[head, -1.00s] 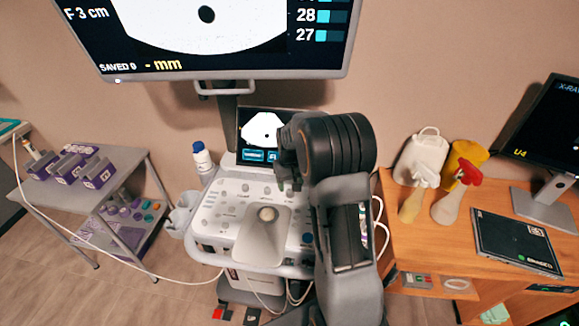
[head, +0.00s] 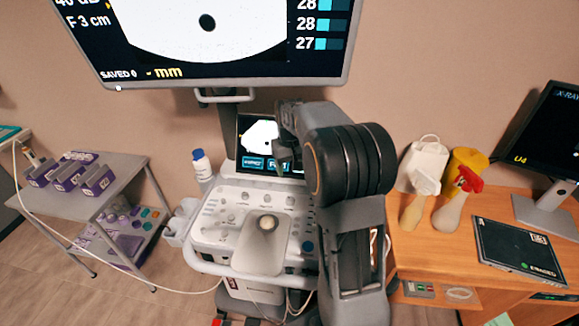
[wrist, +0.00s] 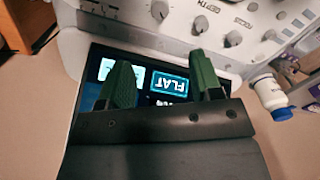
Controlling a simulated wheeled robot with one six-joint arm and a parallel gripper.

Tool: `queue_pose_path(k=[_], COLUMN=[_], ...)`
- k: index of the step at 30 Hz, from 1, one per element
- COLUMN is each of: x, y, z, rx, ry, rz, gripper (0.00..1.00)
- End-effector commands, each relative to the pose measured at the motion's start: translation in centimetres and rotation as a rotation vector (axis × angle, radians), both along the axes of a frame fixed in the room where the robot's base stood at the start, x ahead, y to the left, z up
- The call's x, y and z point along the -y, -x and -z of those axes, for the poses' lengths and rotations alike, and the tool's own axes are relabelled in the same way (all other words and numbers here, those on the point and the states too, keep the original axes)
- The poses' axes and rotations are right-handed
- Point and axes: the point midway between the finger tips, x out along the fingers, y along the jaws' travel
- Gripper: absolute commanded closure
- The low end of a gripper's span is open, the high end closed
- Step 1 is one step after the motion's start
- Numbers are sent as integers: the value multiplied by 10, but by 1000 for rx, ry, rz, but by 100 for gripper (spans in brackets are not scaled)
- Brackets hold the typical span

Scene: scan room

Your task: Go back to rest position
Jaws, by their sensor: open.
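My gripper (head: 282,158) is in front of the small console touchscreen (head: 256,140), at its right side in the head view. In the wrist view, the two dark green fingers of my gripper (wrist: 160,64) are apart with nothing held between them. The lit touchscreen (wrist: 135,80) shows behind them, upside down, with a "FLAT" button. The fingers overlap it in the picture; I cannot tell how far apart they are from it. My arm is bent and hides part of the console's right side.
The ultrasound console (head: 225,222) stands below the large monitor (head: 345,70). A white bottle with a blue cap (head: 201,166) is at its left. A grey cart (head: 125,180) holds purple-labelled boxes. A wooden desk (head: 425,250) at right carries bottles (head: 428,160), a dark panel (head: 515,245) and another monitor (head: 560,140).

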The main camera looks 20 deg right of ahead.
Motion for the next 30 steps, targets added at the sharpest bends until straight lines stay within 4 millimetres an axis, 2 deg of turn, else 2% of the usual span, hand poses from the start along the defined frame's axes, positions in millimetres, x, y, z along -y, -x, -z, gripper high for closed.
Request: queue_pose_path(k=[8, 11, 12, 15, 24, 27, 30], x=[0, -1, -2, -13, -69, -82, -91], y=[-1, 4, 10, 36, 142, 171, 191], z=[0, 13, 20, 22, 1, -3, -6], rx=[4, 0, -9, -3, 134, 187, 233], ry=[1, 0, -2, -1, 12, 13, 13], rz=[7, 32, 43, 61, 31, 6, -21], gripper=[41, 41, 41, 41, 41, 41, 41])
